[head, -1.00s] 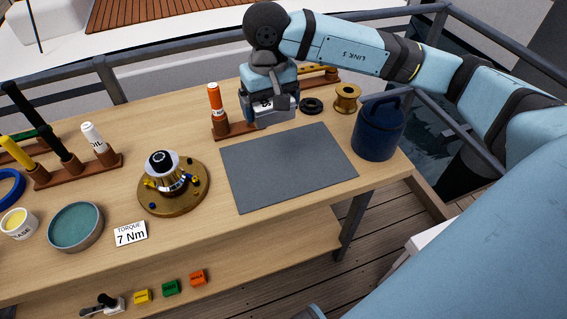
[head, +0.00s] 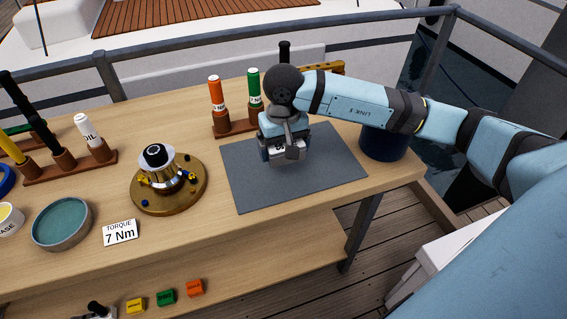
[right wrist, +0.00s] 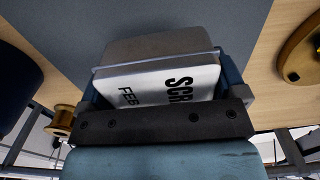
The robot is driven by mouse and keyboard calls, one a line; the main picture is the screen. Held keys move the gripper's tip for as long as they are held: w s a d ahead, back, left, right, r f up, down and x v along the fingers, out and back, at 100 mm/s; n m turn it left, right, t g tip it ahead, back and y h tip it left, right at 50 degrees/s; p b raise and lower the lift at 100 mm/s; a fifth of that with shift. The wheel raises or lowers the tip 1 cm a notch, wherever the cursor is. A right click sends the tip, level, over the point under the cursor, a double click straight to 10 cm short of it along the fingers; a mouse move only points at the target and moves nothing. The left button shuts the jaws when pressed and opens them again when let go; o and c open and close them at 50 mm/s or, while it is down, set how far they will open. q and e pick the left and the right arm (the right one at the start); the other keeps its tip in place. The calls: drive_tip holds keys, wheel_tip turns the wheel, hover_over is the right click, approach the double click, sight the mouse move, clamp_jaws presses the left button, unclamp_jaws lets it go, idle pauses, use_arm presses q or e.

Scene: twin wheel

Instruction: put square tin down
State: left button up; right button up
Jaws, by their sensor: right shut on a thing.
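The square tin (right wrist: 158,82) has a grey side and a white face with black letters, partly hidden by my gripper in the right wrist view. In the head view only a small pale part of the tin (head: 290,155) shows under the hand. My right gripper (head: 287,150) is shut on it, over the grey mat (head: 250,192). I cannot tell whether the tin touches the mat. In the right wrist view the gripper's fingers (right wrist: 165,95) flank the tin, with the mat behind. My left gripper is not in view.
A brass wheel hub (head: 160,190) stands left of the mat. A dark blue canister (head: 384,146) stands at the right, partly behind my arm. Most of the mat around the gripper is clear.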

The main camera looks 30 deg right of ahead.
sight(283, 172)
drive_tip(key=shift+f, duration=2.8)
drive_tip(key=shift+f+b, duration=0.15)
drive_tip(key=shift+b, duration=0.2)
drive_tip(key=o, duration=0.8)
